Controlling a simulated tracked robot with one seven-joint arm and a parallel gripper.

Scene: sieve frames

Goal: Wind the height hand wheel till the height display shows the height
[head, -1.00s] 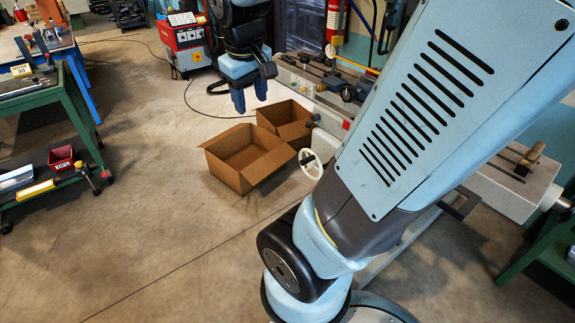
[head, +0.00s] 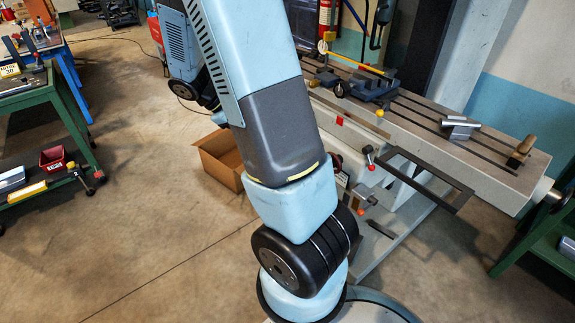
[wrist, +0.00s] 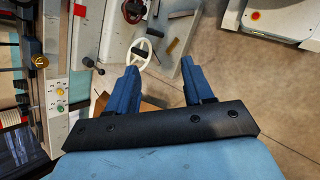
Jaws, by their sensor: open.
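The white hand wheel (wrist: 150,45) shows in the wrist view, just beyond the tip of my gripper's left finger, with a dark handle in front of it. My gripper (wrist: 158,68) has its two blue fingers wide apart with nothing between them. The wheel looks apart from the fingers. I cannot tell from these frames whether it is the height wheel. In the head view my arm hides my gripper and the white wheel. I cannot make out a height display in either view.
The machine table (head: 425,125) runs along the right with a vise on it. A dark red wheel (wrist: 133,10) is beyond the white one. A button panel (wrist: 60,95) stands at left in the wrist view. A cardboard box (head: 222,158) is on the floor; floor at left is open.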

